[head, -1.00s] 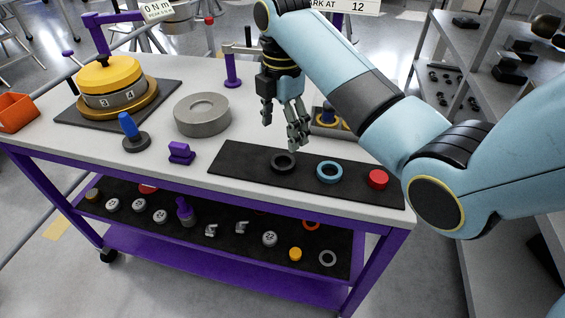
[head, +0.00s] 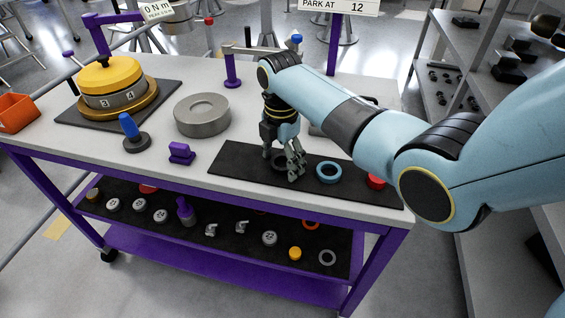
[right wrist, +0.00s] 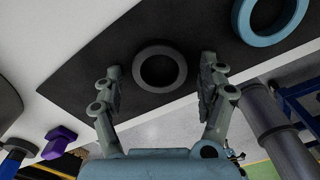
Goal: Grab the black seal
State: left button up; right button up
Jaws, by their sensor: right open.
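The black seal (head: 277,161) is a dark ring lying flat on the black mat (head: 230,164) on the cart top. In the head view my right gripper (head: 285,168) is down at it and its fingers hide part of the ring. In the right wrist view the black seal (right wrist: 160,69) shows whole between the two spread fingers of my right gripper (right wrist: 160,85), with a gap on both sides. The right gripper is open and empty. My left gripper is not in view.
A blue ring (head: 329,172) lies on the mat just right of the black seal, and a red cap (head: 376,182) is farther right, partly behind my right arm. A grey ring (head: 202,115), a purple block (head: 181,153) and a blue-handled tool (head: 131,131) stand to the left.

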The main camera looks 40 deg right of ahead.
jog(key=shift+c, duration=0.4)
jog(key=c, duration=1)
jog(key=shift+o, duration=0.2)
